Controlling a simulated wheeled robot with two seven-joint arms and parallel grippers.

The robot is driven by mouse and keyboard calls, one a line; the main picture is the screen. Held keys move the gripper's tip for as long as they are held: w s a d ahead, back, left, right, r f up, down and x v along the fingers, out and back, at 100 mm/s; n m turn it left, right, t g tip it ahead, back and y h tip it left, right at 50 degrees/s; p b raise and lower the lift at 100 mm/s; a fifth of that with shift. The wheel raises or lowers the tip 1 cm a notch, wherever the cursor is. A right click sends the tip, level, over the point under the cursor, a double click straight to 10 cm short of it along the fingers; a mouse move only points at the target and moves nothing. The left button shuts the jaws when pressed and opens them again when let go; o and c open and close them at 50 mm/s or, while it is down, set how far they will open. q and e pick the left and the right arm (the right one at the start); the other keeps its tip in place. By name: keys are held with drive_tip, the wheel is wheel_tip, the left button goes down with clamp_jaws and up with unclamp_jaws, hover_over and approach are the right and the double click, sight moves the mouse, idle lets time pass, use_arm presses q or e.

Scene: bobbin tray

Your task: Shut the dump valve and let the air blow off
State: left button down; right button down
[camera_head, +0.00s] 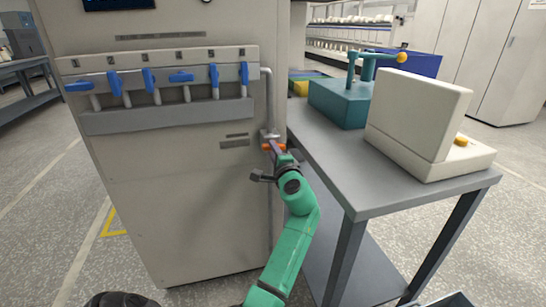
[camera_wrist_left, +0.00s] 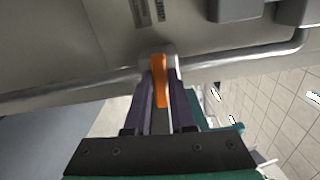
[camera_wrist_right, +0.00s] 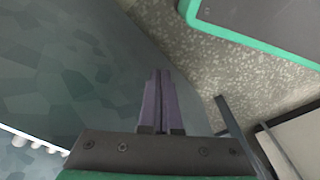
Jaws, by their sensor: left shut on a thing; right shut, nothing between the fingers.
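The dump valve's orange handle (camera_head: 267,147) sits on the grey vertical pipe at the right edge of the machine's front. My left gripper (camera_head: 275,147) is at the valve, partly covering it, with orange showing on both sides of the fingers. In the left wrist view the fingers are shut on the orange handle (camera_wrist_left: 159,78), which looks crosswise to the pipe (camera_wrist_left: 240,58). My right gripper (camera_wrist_right: 160,75) shows only in the right wrist view, shut and empty, over the floor.
A panel (camera_head: 165,118) with several blue levers, some vertical and some sideways, is above left of the valve. A grey table (camera_head: 390,195) close on the right bears a teal box (camera_head: 340,103) and a cream machine (camera_head: 418,115). Floor is open at the left.

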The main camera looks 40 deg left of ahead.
use_arm(q)
drive_tip(key=shift+r+n+b, duration=0.15)
drive_tip(key=shift+n+b, duration=0.25)
drive_tip(key=shift+n, duration=0.2)
use_arm(e)
drive_tip(key=shift+w+a+r, duration=0.2)
drive_tip(key=shift+w+r, duration=0.05)
drive_tip(key=shift+r, duration=0.45)
drive_tip(key=shift+w+a+r, duration=0.15)
drive_tip(key=shift+w+r, duration=0.05)
drive_tip(key=shift+r, duration=0.5)
use_arm(q)
drive_tip(key=c, duration=0.8)
unclamp_jaws()
drive_tip(key=shift+w, duration=0.15)
drive_tip(key=shift+o, duration=0.2)
drive_tip(key=shift+f, duration=0.25)
